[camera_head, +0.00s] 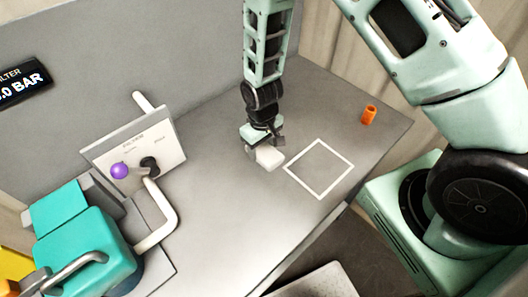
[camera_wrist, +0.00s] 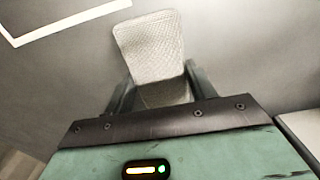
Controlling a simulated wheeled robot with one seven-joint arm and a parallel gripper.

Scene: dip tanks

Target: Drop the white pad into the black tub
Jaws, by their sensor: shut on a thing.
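The white pad (camera_head: 269,157) is in my gripper (camera_head: 264,143), just left of the white square outline on the grey bench. In the wrist view the pad (camera_wrist: 157,45) has a fine woven texture and sticks out past the fingertips. My gripper (camera_wrist: 158,78) is shut on it, with one finger on each side. I cannot tell whether the pad touches the bench top. I see no black tub in either view.
A white square outline (camera_head: 320,169) marks the grey bench (camera_head: 225,195). A small orange cylinder (camera_head: 369,114) stands near the back right edge. At left are a panel (camera_head: 125,140) with a purple knob (camera_head: 119,171), a pale bent pipe (camera_head: 163,215) and a teal machine (camera_head: 88,248).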

